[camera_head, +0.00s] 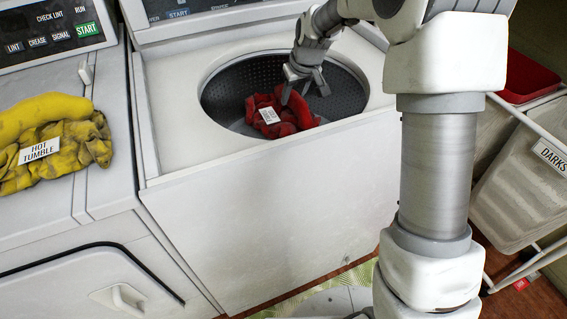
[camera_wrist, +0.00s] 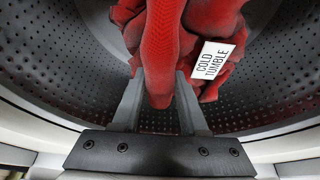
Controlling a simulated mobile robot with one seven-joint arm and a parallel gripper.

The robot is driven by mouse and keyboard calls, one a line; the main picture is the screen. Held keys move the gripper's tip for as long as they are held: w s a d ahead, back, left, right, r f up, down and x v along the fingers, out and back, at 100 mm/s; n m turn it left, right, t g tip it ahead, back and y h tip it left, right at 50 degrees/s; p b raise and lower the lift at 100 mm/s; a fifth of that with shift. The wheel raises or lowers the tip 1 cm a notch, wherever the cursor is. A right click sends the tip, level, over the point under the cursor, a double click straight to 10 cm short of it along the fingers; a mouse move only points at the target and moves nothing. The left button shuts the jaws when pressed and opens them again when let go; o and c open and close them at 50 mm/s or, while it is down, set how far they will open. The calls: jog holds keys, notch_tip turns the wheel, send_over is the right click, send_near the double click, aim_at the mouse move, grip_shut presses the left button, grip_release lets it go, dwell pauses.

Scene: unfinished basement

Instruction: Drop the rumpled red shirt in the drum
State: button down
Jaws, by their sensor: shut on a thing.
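The rumpled red shirt (camera_head: 280,112) is in the mouth of the washer's round opening in the head view. It carries a white tag, which reads "COLD TUMBLE" in the wrist view. My gripper (camera_head: 306,88) reaches down into the opening and is shut on the shirt. In the wrist view the fingers of my gripper (camera_wrist: 160,105) pinch a fold of the shirt (camera_wrist: 160,50). The dark perforated drum (camera_head: 235,90) surrounds the shirt, and its wall also fills the wrist view (camera_wrist: 60,75). I cannot tell whether the shirt touches the drum.
A dryer (camera_head: 60,215) stands at the left with yellow cloth (camera_head: 55,140) tagged "HOT TUMBLE" on top. At the right are a hamper (camera_head: 520,185) labelled "DARKS" and a red bin (camera_head: 528,78). The washer's white top (camera_head: 175,110) is clear around the opening.

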notch_tip(320, 180, down, 10)
jog(key=b, duration=0.3)
jog(key=shift+f+b, duration=0.2)
jog(key=shift+b, duration=0.1)
jog(key=shift+f+b, duration=0.4)
jog(key=shift+f, duration=0.15)
jog(key=shift+f, duration=0.1)
jog(key=shift+c, duration=2.2)
grip_release()
